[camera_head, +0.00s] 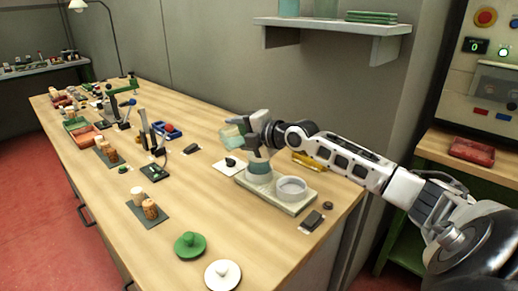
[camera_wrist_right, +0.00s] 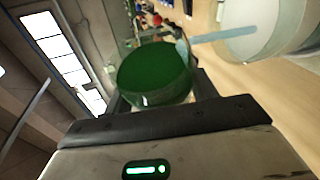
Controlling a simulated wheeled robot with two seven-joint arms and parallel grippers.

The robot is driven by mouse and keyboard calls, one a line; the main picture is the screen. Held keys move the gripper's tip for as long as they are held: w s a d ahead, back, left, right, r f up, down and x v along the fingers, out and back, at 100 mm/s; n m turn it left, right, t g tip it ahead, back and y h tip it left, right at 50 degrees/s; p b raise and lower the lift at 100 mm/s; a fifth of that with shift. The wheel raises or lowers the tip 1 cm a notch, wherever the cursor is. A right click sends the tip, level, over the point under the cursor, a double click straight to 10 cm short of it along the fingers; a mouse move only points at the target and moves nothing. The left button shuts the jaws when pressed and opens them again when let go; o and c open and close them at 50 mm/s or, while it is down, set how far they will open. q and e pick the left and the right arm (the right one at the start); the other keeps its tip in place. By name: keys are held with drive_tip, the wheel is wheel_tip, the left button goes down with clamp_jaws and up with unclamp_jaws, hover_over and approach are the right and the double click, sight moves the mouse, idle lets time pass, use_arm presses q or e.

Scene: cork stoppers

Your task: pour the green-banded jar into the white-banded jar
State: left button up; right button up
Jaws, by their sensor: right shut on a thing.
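My right gripper (camera_head: 254,140) is shut on the green-banded jar (camera_head: 233,137) and holds it tipped well over, above the board. In the right wrist view the jar (camera_wrist_right: 155,75) shows a dark green round end between the fingers (camera_wrist_right: 160,98). A pale jar wall shows at the upper right of the wrist view (camera_wrist_right: 290,28). A pale blue strip (camera_wrist_right: 225,34) runs from the held jar toward it and looks like a stream. My left gripper is not in view.
A green lid (camera_head: 190,245) and a white lid (camera_head: 222,275) lie at the front edge. Corks (camera_head: 150,209) and tools stand to the left. A shelf (camera_head: 335,28) hangs above.

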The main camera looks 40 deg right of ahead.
use_arm(q)
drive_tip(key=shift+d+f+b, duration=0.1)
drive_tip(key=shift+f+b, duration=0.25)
drive_tip(key=shift+b, duration=0.2)
use_arm(e)
drive_tip(key=shift+d+r, duration=0.15)
use_arm(q)
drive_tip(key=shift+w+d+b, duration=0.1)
drive_tip(key=shift+b, duration=0.3)
use_arm(e)
drive_tip(key=shift+m, duration=0.4)
use_arm(q)
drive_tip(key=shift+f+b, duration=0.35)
drive_tip(key=shift+b, duration=0.05)
use_arm(e)
drive_tip(key=shift+d+r+y, duration=0.1)
drive_tip(key=shift+r+y, duration=0.05)
drive_tip(key=shift+y, duration=0.15)
use_arm(q)
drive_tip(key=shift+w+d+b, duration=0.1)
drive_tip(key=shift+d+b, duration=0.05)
drive_tip(key=shift+b, duration=0.4)
use_arm(e)
drive_tip(key=shift+r+m, duration=0.1)
drive_tip(key=shift+m, duration=0.2)
